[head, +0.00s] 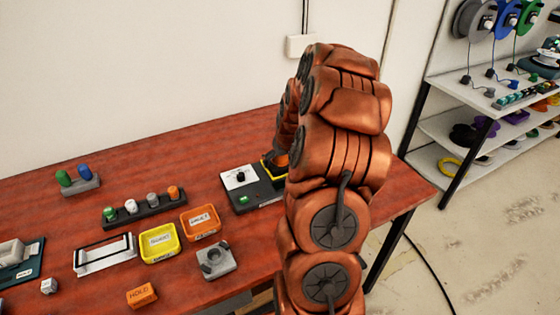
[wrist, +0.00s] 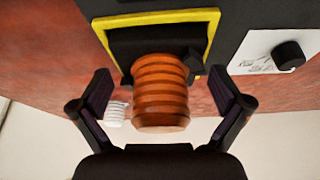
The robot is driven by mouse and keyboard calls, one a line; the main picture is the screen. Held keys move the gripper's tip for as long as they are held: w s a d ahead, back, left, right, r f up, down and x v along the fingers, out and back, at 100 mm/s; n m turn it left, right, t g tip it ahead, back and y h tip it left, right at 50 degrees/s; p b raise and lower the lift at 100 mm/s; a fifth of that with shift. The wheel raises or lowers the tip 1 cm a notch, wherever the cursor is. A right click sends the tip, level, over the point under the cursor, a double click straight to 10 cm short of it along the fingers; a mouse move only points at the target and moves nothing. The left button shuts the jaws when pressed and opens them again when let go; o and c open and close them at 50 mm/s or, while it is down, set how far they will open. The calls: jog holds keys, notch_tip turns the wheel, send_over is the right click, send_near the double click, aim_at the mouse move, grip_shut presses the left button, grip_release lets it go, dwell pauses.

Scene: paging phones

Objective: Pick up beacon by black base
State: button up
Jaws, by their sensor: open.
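The beacon (wrist: 161,92), an orange ribbed cylinder, fills the middle of the wrist view. Its black base (wrist: 140,42) sits inside a yellow square frame (wrist: 214,22) on a dark device. My gripper (wrist: 163,92) is open, with one dark finger on each side of the beacon and clear gaps to both. In the head view my arm hides the gripper and most of the beacon. Only a bit of orange and part of the yellow frame (head: 266,171) show beside the arm.
The dark device (head: 262,193) has a white panel with a black knob (wrist: 289,55). On the red table stand an orange tray (head: 200,222), a yellow tray (head: 160,242), a grey block (head: 216,261) and a rack of pegs (head: 145,211). Shelves (head: 480,125) stand at right.

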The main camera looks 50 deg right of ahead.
jog(key=shift+w+f, duration=0.2)
jog(key=shift+f, duration=0.35)
jog(key=shift+c, duration=0.3)
jog(key=c, duration=1.1)
jog(key=shift+o, duration=0.2)
